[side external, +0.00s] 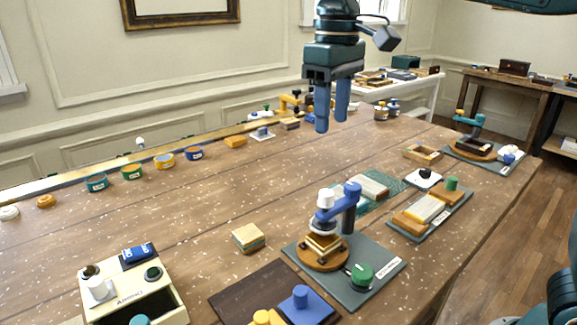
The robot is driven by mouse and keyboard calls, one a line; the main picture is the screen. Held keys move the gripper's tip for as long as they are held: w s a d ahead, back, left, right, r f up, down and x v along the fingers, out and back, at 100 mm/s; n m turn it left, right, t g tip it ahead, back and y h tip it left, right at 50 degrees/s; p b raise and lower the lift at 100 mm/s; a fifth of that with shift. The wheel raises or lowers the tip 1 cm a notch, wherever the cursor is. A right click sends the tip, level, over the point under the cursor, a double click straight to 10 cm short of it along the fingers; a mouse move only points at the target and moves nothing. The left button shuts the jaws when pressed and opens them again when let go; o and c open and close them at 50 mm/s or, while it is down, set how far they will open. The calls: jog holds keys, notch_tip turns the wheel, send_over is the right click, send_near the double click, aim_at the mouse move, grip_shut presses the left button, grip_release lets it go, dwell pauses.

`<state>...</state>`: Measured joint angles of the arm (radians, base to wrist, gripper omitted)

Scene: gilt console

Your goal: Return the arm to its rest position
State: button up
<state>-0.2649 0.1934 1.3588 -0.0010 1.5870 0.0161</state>
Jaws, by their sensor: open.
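My gripper (332,112) hangs from the top of the side external view, right of centre. Its two blue fingers point down and stand apart, with nothing between them. It is held in the air above the wooden table (215,205), clear of the things on it. Dark teal parts of my arm show at the top right and bottom right corners.
A press with a blue arm (350,205) stands on a grey board below my gripper. A cream drawer box (130,290) is at the front left. Small coloured tins, including a yellow tin (164,161), line the back edge. The left middle of the table is clear.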

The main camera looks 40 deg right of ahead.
jog(key=shift+d, duration=0.1)
jog(key=s+d+f+m+t, duration=0.1)
jog(key=s+d+f, duration=0.4)
jog(key=s, duration=0.6)
jog(key=s+d+f+m+t, duration=0.1)
jog(key=s+d+f+t, duration=0.3)
jog(key=s, duration=0.6)
jog(key=shift+s+d+f+m+t, duration=0.3)
jog(key=shift+s+d+f+m, duration=0.1)
jog(key=shift+d+f, duration=0.4)
